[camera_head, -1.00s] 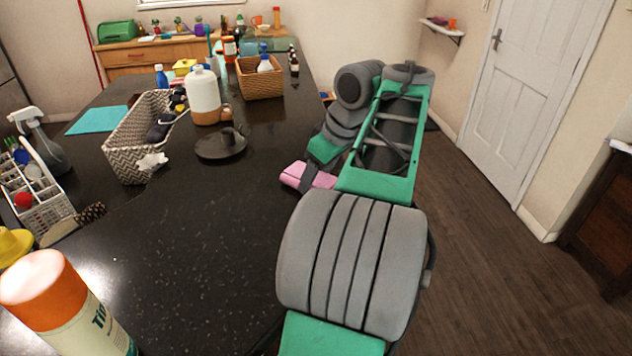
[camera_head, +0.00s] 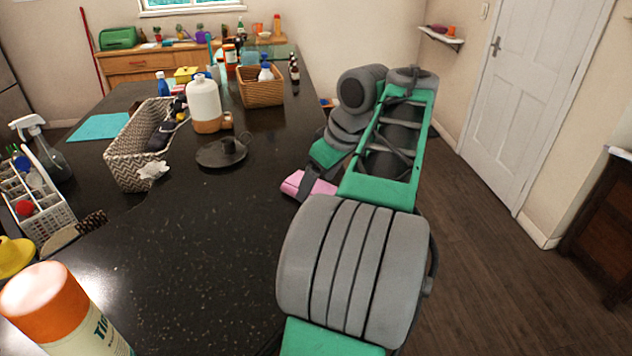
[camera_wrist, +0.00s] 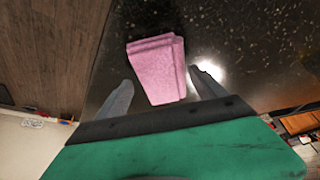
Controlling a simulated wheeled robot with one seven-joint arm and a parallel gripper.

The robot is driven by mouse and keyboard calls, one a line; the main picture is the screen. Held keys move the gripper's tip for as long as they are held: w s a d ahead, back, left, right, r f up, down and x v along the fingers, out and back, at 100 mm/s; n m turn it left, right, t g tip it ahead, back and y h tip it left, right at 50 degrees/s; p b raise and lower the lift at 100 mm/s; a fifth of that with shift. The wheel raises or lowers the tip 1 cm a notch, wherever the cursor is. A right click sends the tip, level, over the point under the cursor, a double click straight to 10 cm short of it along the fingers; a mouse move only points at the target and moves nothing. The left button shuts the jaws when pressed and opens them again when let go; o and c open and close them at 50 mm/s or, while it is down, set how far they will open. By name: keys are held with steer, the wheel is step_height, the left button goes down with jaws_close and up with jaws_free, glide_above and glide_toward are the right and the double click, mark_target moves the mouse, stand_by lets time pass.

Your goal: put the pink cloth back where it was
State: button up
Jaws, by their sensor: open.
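The pink cloth (camera_head: 308,185) lies folded on the dark speckled counter, close to its right edge. In the wrist view the cloth (camera_wrist: 158,68) lies flat between and beyond my two grey fingertips. My gripper (camera_wrist: 160,88) is open, with one finger on each side of the cloth's near end and a gap at both sides. In the head view my gripper (camera_head: 308,184) is at the cloth, partly hiding it. Whether the fingers touch the counter cannot be told.
A black candle holder (camera_head: 222,152), a white and tan jug (camera_head: 204,104) and a patterned basket (camera_head: 128,160) stand left of the cloth. A wicker basket (camera_head: 262,92) is farther back. A spray can (camera_head: 60,310) stands at front left. The counter's middle is clear.

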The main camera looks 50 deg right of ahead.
steer(key=p+v, duration=0.5)
steer(key=v, duration=0.5)
steer(key=shift+r, duration=0.4)
steer(key=shift+s+a, duration=0.1)
